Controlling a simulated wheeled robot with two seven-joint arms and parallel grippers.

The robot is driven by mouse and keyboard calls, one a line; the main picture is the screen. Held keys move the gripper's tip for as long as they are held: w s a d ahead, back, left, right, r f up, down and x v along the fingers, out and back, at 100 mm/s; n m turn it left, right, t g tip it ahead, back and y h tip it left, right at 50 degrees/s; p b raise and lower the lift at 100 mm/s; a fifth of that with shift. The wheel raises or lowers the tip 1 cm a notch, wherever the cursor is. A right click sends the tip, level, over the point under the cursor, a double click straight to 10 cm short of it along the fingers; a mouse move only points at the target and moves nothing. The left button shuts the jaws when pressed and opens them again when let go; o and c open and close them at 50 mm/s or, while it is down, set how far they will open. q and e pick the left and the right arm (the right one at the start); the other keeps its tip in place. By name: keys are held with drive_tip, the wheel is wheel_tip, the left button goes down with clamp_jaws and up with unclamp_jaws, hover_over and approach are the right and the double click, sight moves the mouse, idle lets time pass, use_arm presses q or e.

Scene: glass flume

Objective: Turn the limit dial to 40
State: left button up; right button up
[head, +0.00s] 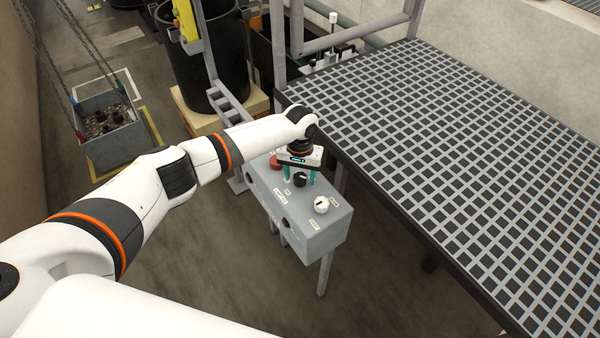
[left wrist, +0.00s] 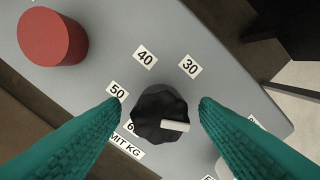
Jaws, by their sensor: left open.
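The limit dial (left wrist: 158,108) is a black knob with a white pointer bar, on the sloping top of a grey control box (head: 325,232). Labels 30 (left wrist: 190,67), 40 (left wrist: 145,57) and 50 (left wrist: 118,92) stand around it; 60 and the "LIMIT KG" label are partly covered. The pointer bar lies toward the right in the left wrist view, away from the 40 label. My left gripper (head: 299,174) is open above the box. In the left wrist view its teal fingers (left wrist: 160,103) stand either side of the dial; contact is not clear. My right gripper is not in view.
A red button (left wrist: 52,37) and a white knob (head: 321,205) flank the dial on the box. A dark grid-topped platform (head: 450,130) stands close at the right. A hanging crate (head: 108,130) and a black bin (head: 205,60) are further back.

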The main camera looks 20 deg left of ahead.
use_arm(q)
drive_tip(key=c, duration=1)
drive_tip(key=shift+m, duration=1)
drive_tip(key=m+p, duration=0.1)
drive_tip(key=m, duration=0.2)
drive_tip(key=shift+m, duration=0.3)
drive_tip(key=m, duration=0.3)
drive_tip(key=shift+m, duration=1.7)
